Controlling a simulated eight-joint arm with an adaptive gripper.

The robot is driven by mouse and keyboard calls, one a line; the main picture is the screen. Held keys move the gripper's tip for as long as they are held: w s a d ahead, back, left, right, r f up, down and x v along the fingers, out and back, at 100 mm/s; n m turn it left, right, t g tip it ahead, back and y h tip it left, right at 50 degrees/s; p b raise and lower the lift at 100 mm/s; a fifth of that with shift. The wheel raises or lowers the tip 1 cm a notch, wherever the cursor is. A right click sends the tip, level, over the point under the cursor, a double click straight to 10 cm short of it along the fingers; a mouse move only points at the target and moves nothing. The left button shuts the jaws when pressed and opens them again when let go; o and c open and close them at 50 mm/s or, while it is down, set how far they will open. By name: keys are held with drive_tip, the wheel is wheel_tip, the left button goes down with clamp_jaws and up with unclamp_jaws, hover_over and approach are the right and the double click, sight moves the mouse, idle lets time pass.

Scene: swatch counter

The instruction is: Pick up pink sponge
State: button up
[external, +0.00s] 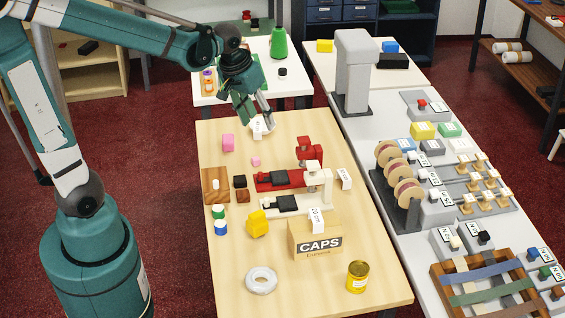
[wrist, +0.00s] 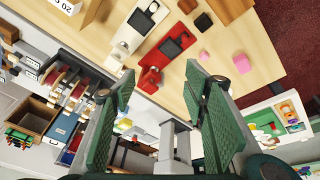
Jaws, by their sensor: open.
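A pink block (external: 228,142), likely the sponge, stands on the light wooden table near its far left edge. A much smaller pink cube (external: 256,162) lies a little to its right and nearer. In the wrist view the larger pink block (wrist: 239,61) is at right of centre, with the small pink cube (wrist: 204,55) to its left. My gripper (external: 256,116) is above the table's far end, beyond and to the right of the pink block. Its green-padded fingers (wrist: 160,88) are spread apart with nothing between them.
A red device (external: 283,179) and a white device (external: 300,203) stand mid-table. A wooden block (external: 215,186) and black cube (external: 240,181) are at left. The table around the pink block is mostly clear.

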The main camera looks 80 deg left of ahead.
drive_tip(key=a+f+n+g, duration=0.1)
drive_tip(key=a+f+n, duration=0.1)
drive_tip(key=a+f, duration=0.45)
drive_tip(key=a+f+n+g, duration=0.1)
drive_tip(key=a+f+n, duration=0.15)
drive_tip(key=a, duration=0.75)
drive_tip(key=n+g+h+b, duration=0.1)
drive_tip(key=n+h+b, duration=0.1)
drive_tip(key=n, duration=0.2)
hover_over(228, 138)
wheel_tip(228, 138, down, 12)
drive_tip(key=shift+s+r, duration=0.1)
drive_tip(key=shift+r, duration=0.05)
drive_tip(key=shift+f, duration=1.3)
drive_tip(key=shift+f+b, duration=0.4)
drive_tip(key=shift+f, duration=2.2)
drive_tip(key=shift+c, duration=0.3)
